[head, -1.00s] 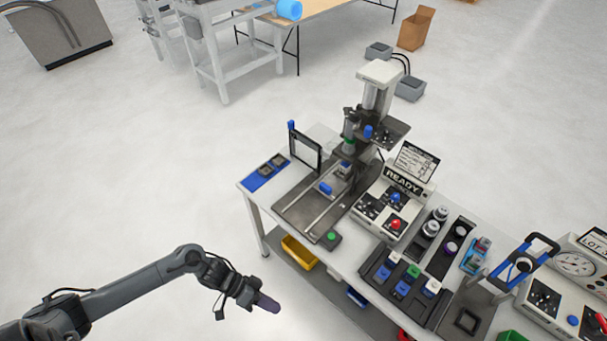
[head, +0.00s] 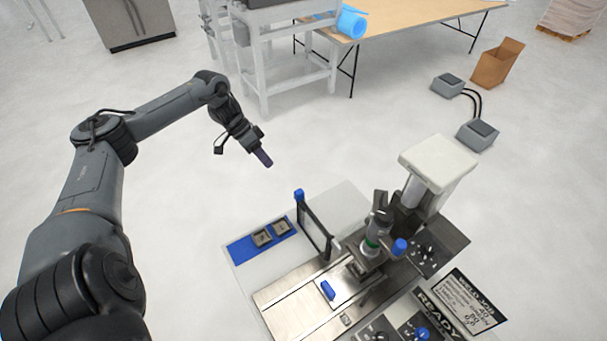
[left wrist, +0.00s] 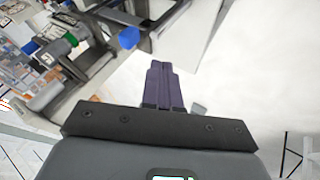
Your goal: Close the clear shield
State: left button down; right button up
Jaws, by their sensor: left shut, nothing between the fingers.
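The clear shield (head: 315,234) is a dark-framed panel with a blue knob (head: 299,194) on its corner. It stands upright at the left of the press station, swung away from the press head (head: 376,236). My left gripper (head: 266,161) is shut and empty, in the air above and to the left of the blue knob, apart from it. In the left wrist view the shut fingers (left wrist: 162,85) point toward the blue knob (left wrist: 129,38), which shows just left of their tips. My right gripper is in neither view.
A blue mat (head: 258,243) with two small dark parts lies left of the shield. A metal slide with a blue handle (head: 328,290) lies in front of the press. A READY panel (head: 437,311) stands at the lower right.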

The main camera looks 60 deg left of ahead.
pick_arm(q)
jog(key=w+d+f+p, duration=0.4)
jog(key=d+f, duration=0.2)
jog(key=d, duration=0.2)
jog(key=shift+d+f, duration=0.15)
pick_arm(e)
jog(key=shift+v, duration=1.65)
pick_arm(q)
jog(key=shift+w, duration=0.1)
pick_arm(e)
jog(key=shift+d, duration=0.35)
